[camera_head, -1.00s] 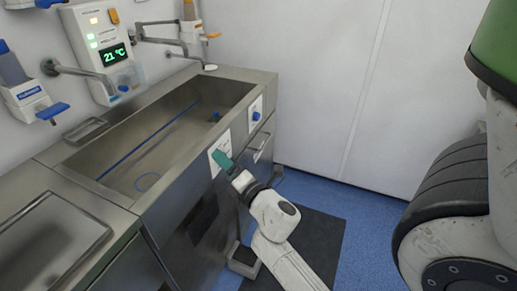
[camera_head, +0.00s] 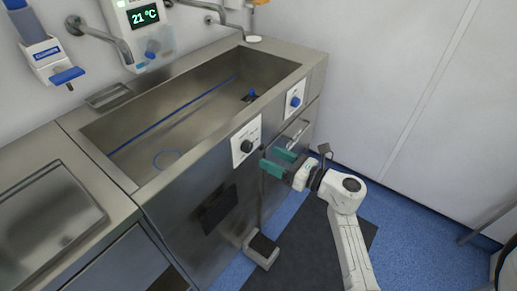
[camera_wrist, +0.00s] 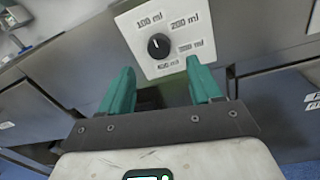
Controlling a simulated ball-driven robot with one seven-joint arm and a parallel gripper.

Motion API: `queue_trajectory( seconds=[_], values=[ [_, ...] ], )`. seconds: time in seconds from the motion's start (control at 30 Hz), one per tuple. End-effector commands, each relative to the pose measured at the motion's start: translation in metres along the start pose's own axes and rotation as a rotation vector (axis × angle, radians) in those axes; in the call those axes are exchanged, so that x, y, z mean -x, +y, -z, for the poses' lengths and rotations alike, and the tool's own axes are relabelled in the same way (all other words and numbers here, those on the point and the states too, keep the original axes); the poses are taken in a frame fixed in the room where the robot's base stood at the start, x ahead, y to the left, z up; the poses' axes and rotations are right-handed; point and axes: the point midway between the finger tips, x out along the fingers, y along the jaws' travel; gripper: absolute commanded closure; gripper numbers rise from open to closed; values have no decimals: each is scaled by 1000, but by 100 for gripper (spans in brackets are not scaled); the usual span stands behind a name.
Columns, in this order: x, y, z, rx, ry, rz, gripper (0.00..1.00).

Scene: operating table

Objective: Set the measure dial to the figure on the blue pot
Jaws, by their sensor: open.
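The measure dial (camera_head: 246,146) is a black round knob on a white plate on the sink unit's front. In the wrist view the dial (camera_wrist: 158,46) has printed figures around it: 100 ml, 200 ml, one that looks like 300 ml, and 400 ml. A small pale mark shows on the knob's upper part; its exact setting is hard to tell. My gripper (camera_head: 269,158) is open and empty, right of the dial in the head view. In the wrist view its teal fingers (camera_wrist: 160,72) point toward the plate, with the knob beyond and between them. I cannot make out a blue pot.
A second plate with a blue knob (camera_head: 295,101) is right of the dial, above a rail handle (camera_head: 297,133). The steel basin (camera_head: 120,172) is above. A pedal (camera_head: 262,250) stands on the floor below. A wall panel (camera_head: 145,17) reads 21 °C.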

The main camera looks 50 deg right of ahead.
Motion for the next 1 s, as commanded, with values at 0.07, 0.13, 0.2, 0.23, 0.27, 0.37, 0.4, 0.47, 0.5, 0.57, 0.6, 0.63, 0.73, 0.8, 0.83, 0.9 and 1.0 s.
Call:
queue_trajectory(
  seconds=[0.07,0.13,0.2,0.23,0.27,0.37,0.4,0.47,0.5,0.57,0.6,0.63,0.73,0.8,0.83,0.9,1.0],
  values=[
    [-16,0,-1,1,0,-2,36],
    [-28,0,-1,1,-1,-3,36],
    [-39,0,-1,1,0,-2,36],
    [-43,0,-1,1,0,-2,36],
    [-47,0,-1,1,-1,-1,36],
    [-57,0,0,0,0,-1,36],
    [-59,0,0,0,0,0,36],
    [-62,0,0,0,0,1,36],
    [-63,0,0,0,0,1,36],
    [-64,0,0,0,0,1,36],
    [-64,0,0,0,0,1,36],
    [-64,0,0,0,0,1,36],
    [-64,0,0,-1,0,1,36],
    [-64,0,0,-1,0,1,38],
    [-64,0,0,-1,0,1,41],
    [-64,0,0,-1,0,1,48],
    [-64,0,0,-1,0,1,57]
  ],
)
